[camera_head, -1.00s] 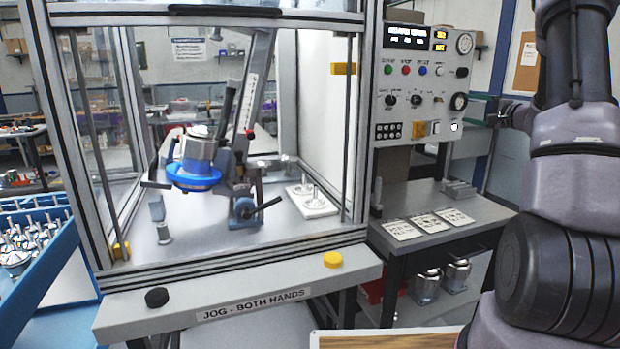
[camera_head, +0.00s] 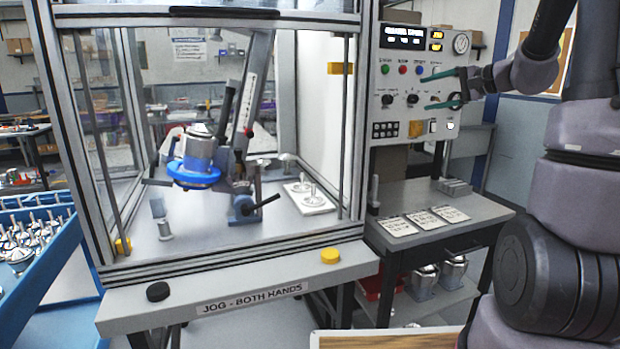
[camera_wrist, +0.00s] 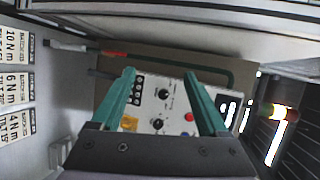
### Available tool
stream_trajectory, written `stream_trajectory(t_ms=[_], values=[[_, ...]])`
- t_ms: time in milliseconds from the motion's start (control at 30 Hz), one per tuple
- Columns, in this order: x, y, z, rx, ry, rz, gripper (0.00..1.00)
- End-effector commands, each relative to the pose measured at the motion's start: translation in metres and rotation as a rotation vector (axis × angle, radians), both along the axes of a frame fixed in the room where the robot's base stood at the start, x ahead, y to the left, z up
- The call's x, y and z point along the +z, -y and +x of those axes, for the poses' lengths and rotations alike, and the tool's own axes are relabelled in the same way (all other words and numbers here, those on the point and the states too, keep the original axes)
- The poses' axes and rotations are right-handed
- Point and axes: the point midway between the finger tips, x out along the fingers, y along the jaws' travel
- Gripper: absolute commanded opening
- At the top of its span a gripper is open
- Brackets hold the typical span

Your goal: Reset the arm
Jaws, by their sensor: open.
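My gripper (camera_head: 441,89) has two green fingers, spread apart with nothing between them. In the head view it is at the upper right, in front of the control panel (camera_head: 388,100). My arm comes down the right edge of the view. In the wrist view the fingers (camera_wrist: 160,100) point toward the panel (camera_wrist: 172,92), whose knobs and a red button show between and beside them. I cannot tell the exact gap between the fingertips and the panel; no contact shows.
A framed enclosure on the left holds a blue-ringed metal housing (camera_head: 196,160) on a fixture. A grey side table (camera_head: 470,208) carries several label cards (camera_head: 400,226). A blue rack (camera_head: 60,262) of metal parts stands far left. Free air lies above the side table.

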Motion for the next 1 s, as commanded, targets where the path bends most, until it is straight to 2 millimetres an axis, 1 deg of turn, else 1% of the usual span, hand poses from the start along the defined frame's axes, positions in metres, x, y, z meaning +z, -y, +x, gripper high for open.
stream_trajectory(t_ms=[33,67,100,167,200,333,400,500,600,700,833,1000], values=[[0.008,-0.023,-0.022,0.05,-0.022,-0.039,0.78],[0.01,-0.035,-0.036,0.077,-0.045,-0.068,0.78],[0.011,-0.051,-0.056,0.112,-0.074,-0.109,0.78],[0.011,-0.07,-0.086,0.158,-0.114,-0.181,0.78],[0.009,-0.081,-0.106,0.183,-0.138,-0.229,0.78],[0.002,-0.102,-0.169,0.232,-0.192,-0.413,0.78],[-0.003,-0.106,-0.199,0.241,-0.205,-0.517,0.78],[-0.01,-0.104,-0.237,0.229,-0.202,-0.667,0.78],[-0.014,-0.097,-0.264,0.199,-0.179,-0.796,0.78],[-0.017,-0.09,-0.28,0.165,-0.152,-0.887,0.78],[-0.017,-0.083,-0.291,0.135,-0.127,-0.954,0.78],[-0.018,-0.081,-0.293,0.129,-0.122,-0.969,0.78]])
